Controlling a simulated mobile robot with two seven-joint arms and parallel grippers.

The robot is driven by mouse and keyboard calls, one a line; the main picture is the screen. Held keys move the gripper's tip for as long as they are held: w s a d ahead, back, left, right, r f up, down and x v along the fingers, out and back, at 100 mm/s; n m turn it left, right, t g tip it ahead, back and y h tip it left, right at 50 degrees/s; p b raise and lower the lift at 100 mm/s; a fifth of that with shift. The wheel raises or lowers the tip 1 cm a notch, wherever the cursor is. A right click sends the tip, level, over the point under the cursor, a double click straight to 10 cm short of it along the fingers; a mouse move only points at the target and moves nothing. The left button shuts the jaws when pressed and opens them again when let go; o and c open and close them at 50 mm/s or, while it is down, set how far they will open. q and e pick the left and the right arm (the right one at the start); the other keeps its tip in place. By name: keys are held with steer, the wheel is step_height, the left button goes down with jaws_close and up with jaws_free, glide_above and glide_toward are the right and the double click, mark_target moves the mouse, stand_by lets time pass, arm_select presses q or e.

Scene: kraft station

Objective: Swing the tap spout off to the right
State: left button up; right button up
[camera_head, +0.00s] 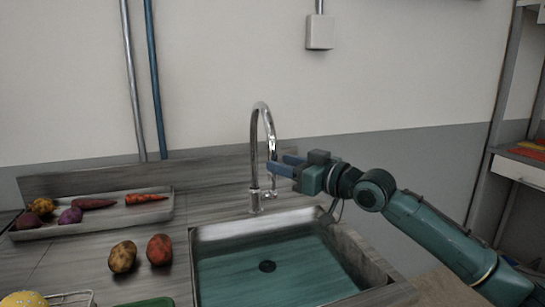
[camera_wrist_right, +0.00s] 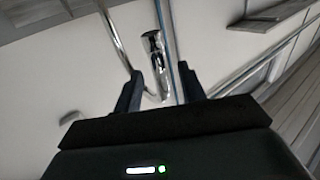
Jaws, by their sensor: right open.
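The chrome tap (camera_head: 255,150) stands at the back edge of the sink, its tall curved spout arching over to the right and its end hanging down. My right gripper (camera_head: 277,163) is open, with its blue fingers at the downward end of the spout. In the right wrist view the spout (camera_wrist_right: 154,62) shows between the two dark, parted fingers (camera_wrist_right: 160,72). I cannot tell whether either finger touches it. My left gripper is not in view.
The sink basin (camera_head: 215,282) lies below the tap and my right arm. Two potatoes (camera_head: 122,257) (camera_head: 160,250) lie on the counter to its left. A tray (camera_head: 160,209) of vegetables is behind them. Two pipes (camera_head: 156,80) (camera_head: 133,80) run up the wall.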

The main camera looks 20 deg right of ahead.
steer(key=shift+x, duration=1.95)
steer(key=shift+c, duration=0.3)
jaws_close()
